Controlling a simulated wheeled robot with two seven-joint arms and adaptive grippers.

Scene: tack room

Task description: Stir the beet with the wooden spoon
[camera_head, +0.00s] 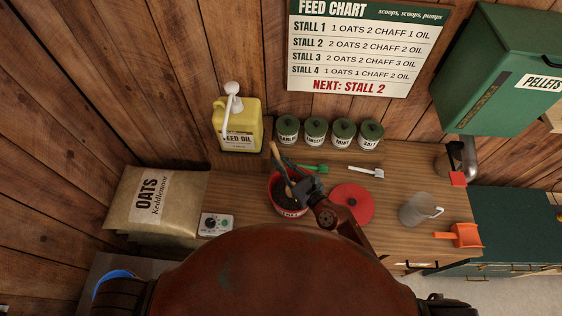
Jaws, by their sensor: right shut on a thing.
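The red bucket (290,212) stands on the wooden bench and holds a dark mass, the beet (282,190). The wooden spoon (276,155) is tilted, its handle rising up and left above the bucket and its lower end reaching down into it. My right gripper (294,178) is shut on the spoon over the right part of the bucket. The gripper hides part of the bucket's opening, and the spoon's bowl cannot be made out clearly.
A red lid (352,204) and a grey jug (418,209) are right of the bucket, with an orange scoop (457,235) farther right. Green and white scoops lie behind, before several green canisters (316,131). A yellow oil container (237,127), oats sack (153,205) and timer (216,224) are left.

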